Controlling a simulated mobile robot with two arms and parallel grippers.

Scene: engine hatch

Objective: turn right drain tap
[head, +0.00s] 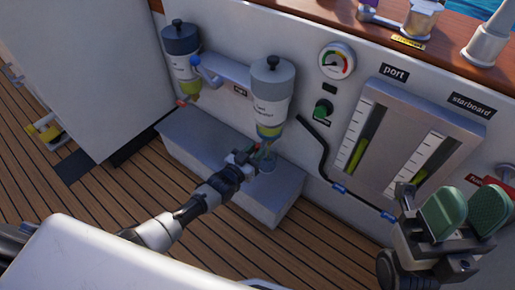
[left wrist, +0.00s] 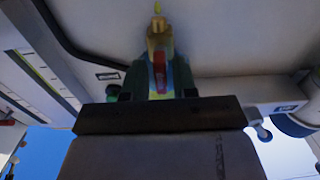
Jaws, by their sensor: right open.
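The right separator (head: 272,95) is a grey-topped bowl with yellow-green fluid, mounted on the white wall. Its drain tap is at the bottom, mostly hidden by my left gripper in the head view. In the left wrist view the tap shows a brass body (left wrist: 157,38) and a red handle (left wrist: 160,72). My left gripper (head: 256,152) is just under the bowl, its green fingers close on both sides of the red handle, seemingly shut on it. My right gripper (head: 465,217) is open and empty at the lower right, in front of the wall.
A left separator (head: 182,62) with its own red tap (head: 182,102) hangs further left. A grey step (head: 210,150) lies below both. A gauge (head: 337,61), a green button (head: 323,108) and a sight-level panel (head: 400,140) are on the wall. The plank floor (head: 290,250) is clear.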

